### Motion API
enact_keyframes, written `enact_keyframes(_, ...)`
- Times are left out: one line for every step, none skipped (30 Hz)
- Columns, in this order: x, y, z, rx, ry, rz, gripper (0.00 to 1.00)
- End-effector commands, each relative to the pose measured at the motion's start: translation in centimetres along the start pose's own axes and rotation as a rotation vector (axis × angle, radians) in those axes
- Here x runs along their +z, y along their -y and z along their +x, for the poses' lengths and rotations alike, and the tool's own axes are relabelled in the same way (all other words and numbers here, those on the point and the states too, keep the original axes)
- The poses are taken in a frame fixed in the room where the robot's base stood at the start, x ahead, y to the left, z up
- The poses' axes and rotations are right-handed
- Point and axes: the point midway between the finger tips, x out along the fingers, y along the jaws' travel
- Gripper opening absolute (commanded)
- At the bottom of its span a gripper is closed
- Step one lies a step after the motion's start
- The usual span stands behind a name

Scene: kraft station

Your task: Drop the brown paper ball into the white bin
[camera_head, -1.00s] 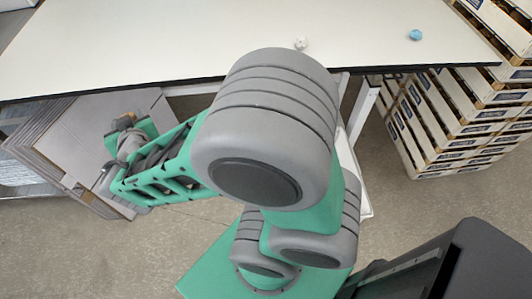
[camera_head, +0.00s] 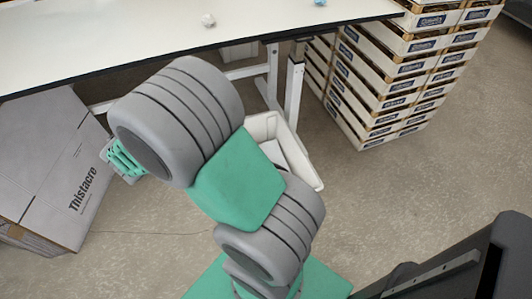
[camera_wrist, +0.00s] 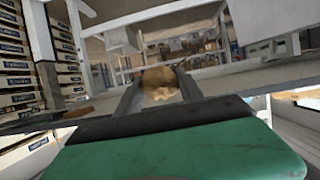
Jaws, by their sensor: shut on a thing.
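The brown paper ball (camera_wrist: 160,80) is crumpled and tan, and it sits between the two fingers of my gripper (camera_wrist: 158,92) in the wrist view. My gripper is shut on it. The white bin (camera_head: 263,126) stands on the floor below the table's front edge in the head view, with its left part hidden behind my arm. Something pale lies inside it.
A white table (camera_head: 110,40) spans the back, with a white crumpled ball (camera_head: 208,21) and a blue ball (camera_head: 320,2) on it. Stacked crates (camera_head: 385,85) stand right of the bin. A large cardboard box (camera_head: 50,150) stands at left.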

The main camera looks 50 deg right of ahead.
Motion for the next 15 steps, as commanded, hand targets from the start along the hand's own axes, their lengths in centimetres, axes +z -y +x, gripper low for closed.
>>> enact_keyframes(3.6,-2.0,3.6,0.045,0.004,0.016,0.08)
enact_keyframes(4.5,-3.1,5.2,0.067,0.004,0.025,0.08)
enact_keyframes(5.8,-4.5,7.1,0.095,0.004,0.037,0.08)
enact_keyframes(6.8,-5.7,8.5,0.117,0.004,0.046,0.08)
enact_keyframes(7.8,-6.9,9.9,0.138,0.004,0.054,0.08)
enact_keyframes(9.2,-8.4,11.7,0.165,0.004,0.065,0.08)
enact_keyframes(10.3,-9.7,13.0,0.185,0.005,0.074,0.08)
enact_keyframes(11.3,-10.9,14.2,0.205,0.005,0.083,0.08)
enact_keyframes(12.8,-12.6,15.9,0.230,0.006,0.094,0.08)
enact_keyframes(13.9,-13.9,17.0,0.249,0.005,0.102,0.08)
enact_keyframes(15.0,-15.3,18.1,0.269,0.005,0.110,0.08)
enact_keyframes(16.6,-17.1,19.5,0.294,0.006,0.120,0.08)
enact_keyframes(17.7,-18.4,20.5,0.313,0.006,0.128,0.08)
enact_keyframes(18.9,-19.8,21.5,0.331,0.006,0.136,0.08)
enact_keyframes(20.5,-21.6,22.7,0.356,0.006,0.147,0.08)
